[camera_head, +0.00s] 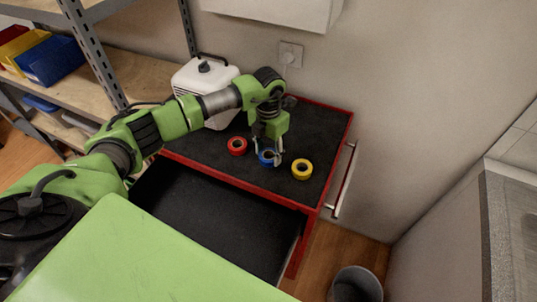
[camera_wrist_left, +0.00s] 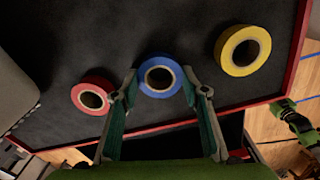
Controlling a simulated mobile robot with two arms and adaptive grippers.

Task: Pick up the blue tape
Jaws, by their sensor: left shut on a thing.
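The blue tape (camera_head: 267,157) is a roll on the black top of the red cart (camera_head: 335,135), between two other rolls. My left gripper (camera_head: 266,158) reaches down over it from above. In the left wrist view the blue tape (camera_wrist_left: 159,76) sits between the two fingertips of the left gripper (camera_wrist_left: 160,84), one finger on each side. The gripper is shut on the blue tape. Whether the roll still touches the cart top cannot be told.
A red tape (camera_head: 237,145) lies left of the blue one and a yellow tape (camera_head: 302,169) lies right. A white appliance (camera_head: 203,82) stands at the cart's back left. An open drawer (camera_head: 215,215) is below the top's front edge. A bin (camera_head: 355,285) stands on the floor.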

